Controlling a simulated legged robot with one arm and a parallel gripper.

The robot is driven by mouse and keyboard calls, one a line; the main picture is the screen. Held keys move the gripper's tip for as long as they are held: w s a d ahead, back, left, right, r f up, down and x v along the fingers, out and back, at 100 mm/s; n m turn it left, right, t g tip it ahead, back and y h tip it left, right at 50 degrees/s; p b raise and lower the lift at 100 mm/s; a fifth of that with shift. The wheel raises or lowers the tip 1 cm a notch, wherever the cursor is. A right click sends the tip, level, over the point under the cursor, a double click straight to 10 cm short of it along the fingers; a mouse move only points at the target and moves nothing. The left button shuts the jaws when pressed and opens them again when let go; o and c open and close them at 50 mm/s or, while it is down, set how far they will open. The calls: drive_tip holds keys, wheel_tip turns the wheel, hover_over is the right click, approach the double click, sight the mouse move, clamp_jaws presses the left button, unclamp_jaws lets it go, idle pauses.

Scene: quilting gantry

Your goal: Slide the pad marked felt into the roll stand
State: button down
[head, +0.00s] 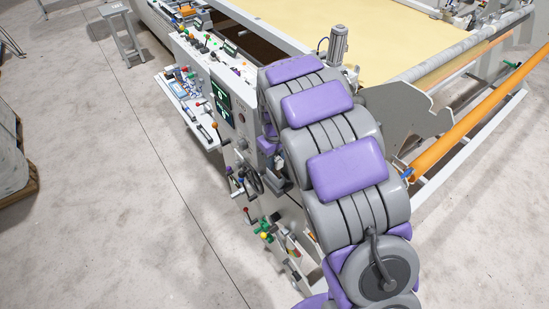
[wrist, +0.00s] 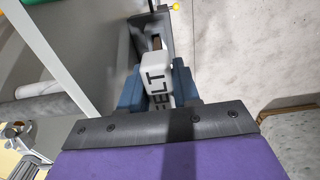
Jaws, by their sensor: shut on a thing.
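In the wrist view, a pale grey pad (wrist: 158,66) with the dark letters FELT stands between the blue fingers of my gripper (wrist: 158,88). The gripper is shut on it. The pad's near end is hidden behind the dark wrist plate. Just beyond its far end is a dark grey bracket with an open channel (wrist: 138,24); it looks like the roll stand, but I cannot be sure. The pad's far end is at the channel mouth; contact is unclear. In the head view my arm hides the gripper and pad.
A yellow knob (wrist: 175,6) sits beside the bracket. Grey rolls (wrist: 46,88) lie at left in the wrist view. In the head view, the machine's control panel (head: 226,104) has levers and buttons near my arm. Open concrete floor (head: 110,190) lies left; an orange bar (head: 475,118) runs right.

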drive_tip(key=shift+r, duration=0.1)
drive_tip(key=shift+r, duration=0.25)
drive_tip(key=shift+d, duration=0.15)
idle(1.9)
drive_tip(key=shift+f+b, duration=0.6)
drive_tip(key=shift+f, duration=0.6)
drive_tip(key=c, duration=0.7)
unclamp_jaws()
drive_tip(key=shift+c, duration=0.2)
wheel_tip(320, 180, up, 17)
drive_tip(key=shift+r, duration=0.15)
